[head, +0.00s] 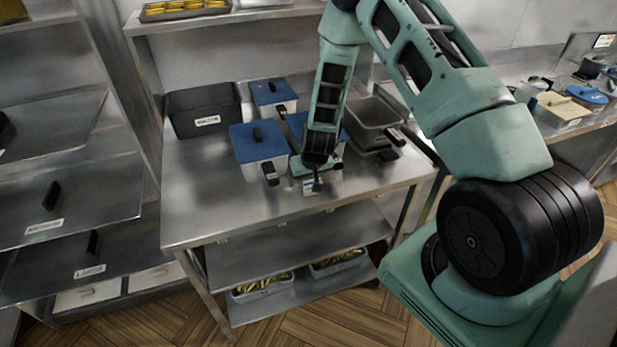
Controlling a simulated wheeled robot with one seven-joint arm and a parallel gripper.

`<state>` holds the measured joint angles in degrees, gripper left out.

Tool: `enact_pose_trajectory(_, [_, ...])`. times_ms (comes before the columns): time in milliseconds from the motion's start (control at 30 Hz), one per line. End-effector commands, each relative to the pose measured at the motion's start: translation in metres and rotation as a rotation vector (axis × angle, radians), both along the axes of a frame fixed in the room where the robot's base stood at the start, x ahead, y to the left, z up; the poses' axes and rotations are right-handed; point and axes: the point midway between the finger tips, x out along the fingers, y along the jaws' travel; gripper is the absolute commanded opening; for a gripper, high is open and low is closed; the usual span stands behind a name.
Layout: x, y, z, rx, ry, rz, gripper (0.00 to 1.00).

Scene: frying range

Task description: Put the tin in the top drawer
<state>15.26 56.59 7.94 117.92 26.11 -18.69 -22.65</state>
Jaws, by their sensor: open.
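My gripper (314,184) is open, pointing down low over the steel table (215,205), in front of the blue-lidded boxes. Its fingers are small and partly hidden by the wrist. I cannot tell for sure which thing is the tin. A black rectangular container (190,118) with a white label stands at the table's back left. A grey metal pan (376,112) stands at the right, behind my arm. At the far left are steel panels with black handles and labels, an upper one (85,190) and a lower one (130,232), perhaps drawer fronts.
Blue-lidded boxes (258,142) with handles crowd the table's middle. A shelf (235,18) above holds a tray of yellow food (185,8). Green-filled containers (262,288) stand below. The table's front left is clear. A counter with pots (588,92) is at right.

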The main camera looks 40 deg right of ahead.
Motion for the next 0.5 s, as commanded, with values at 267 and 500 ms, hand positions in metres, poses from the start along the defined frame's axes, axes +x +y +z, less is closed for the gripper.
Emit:
enact_pose_trajectory(267, [0.0001,0.0000,-0.0003,0.000,0.000,0.000,0.58])
enact_pose_trajectory(500, [0.0003,-0.0001,0.0001,0.000,-0.001,0.000,0.21])
